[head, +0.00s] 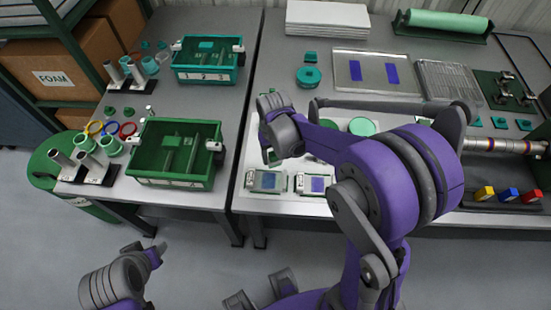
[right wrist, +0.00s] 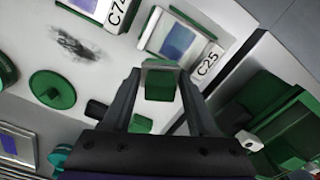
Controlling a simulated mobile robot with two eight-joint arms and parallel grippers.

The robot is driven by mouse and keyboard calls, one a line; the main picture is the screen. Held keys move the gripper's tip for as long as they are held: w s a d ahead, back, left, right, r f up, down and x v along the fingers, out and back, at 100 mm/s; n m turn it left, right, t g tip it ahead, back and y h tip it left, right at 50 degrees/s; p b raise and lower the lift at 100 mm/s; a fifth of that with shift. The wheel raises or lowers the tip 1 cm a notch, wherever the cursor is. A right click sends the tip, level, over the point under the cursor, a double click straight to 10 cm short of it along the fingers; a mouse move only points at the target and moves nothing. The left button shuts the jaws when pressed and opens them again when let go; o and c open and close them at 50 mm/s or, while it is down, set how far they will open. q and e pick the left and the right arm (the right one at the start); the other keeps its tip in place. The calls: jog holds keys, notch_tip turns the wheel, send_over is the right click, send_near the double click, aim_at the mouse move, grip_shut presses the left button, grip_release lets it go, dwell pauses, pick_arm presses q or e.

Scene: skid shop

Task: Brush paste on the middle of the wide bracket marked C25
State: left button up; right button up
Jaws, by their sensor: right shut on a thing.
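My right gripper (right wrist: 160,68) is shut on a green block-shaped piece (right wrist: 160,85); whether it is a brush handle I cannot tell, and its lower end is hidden. The bracket marked C25 (right wrist: 172,38) lies just beyond the fingertips in the right wrist view, with a blue-violet patch in its middle. In the head view it appears to be the left bracket (head: 266,181), near the table's left edge. A second bracket (head: 313,185), its label only partly readable, lies beside it. In the head view my right gripper (head: 268,158) is above the left bracket. My left gripper (head: 158,250) is low, off the tables.
A green crate (head: 143,178) with dividers stands on the left table, across a narrow gap. A dark smudge (right wrist: 75,45) marks the white surface. Green round pieces (right wrist: 52,89) lie nearby. A metal tray (head: 378,85) with two blue strips is farther back.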

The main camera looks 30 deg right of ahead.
jog(key=shift+r+p, duration=0.45)
jog(key=shift+r, duration=0.75)
jog(key=shift+a, duration=0.1)
